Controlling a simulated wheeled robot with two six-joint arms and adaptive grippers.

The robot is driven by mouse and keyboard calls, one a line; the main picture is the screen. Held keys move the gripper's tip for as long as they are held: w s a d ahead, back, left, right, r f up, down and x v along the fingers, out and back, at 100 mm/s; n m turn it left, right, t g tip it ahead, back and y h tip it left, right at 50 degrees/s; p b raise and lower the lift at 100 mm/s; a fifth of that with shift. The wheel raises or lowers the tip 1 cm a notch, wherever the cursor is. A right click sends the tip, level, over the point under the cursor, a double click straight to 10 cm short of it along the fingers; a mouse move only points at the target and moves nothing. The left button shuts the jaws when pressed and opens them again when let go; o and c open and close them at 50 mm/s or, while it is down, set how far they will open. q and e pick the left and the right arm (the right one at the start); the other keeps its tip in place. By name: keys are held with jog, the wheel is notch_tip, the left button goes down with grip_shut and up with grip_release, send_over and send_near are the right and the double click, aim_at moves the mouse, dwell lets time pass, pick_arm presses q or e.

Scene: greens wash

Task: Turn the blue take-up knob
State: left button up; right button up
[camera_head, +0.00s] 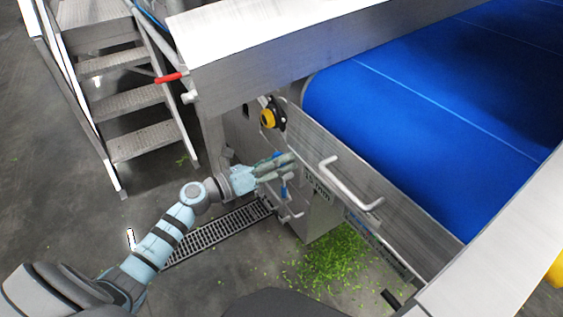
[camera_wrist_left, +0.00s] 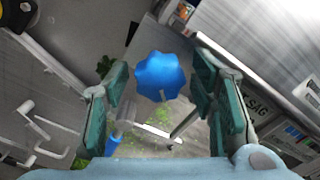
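The blue take-up knob (camera_wrist_left: 161,77) is a lobed blue disc. In the left wrist view it sits between the two green-padded fingers of my left gripper (camera_wrist_left: 163,105), with visible gaps on both sides. My left gripper is open. A blue handle (camera_head: 284,189) shows just below the fingers. My right gripper is not in view.
A yellow and black round switch (camera_head: 268,117) is on the frame above the gripper. A bent metal handle (camera_head: 348,184) sticks out to the right. The blue belt (camera_head: 420,100) lies above. Green scraps (camera_head: 333,258) litter the floor; metal stairs (camera_head: 125,100) stand left.

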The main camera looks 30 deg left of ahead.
pick_arm(q)
jog(key=v, duration=1.2)
dwell(0.3)
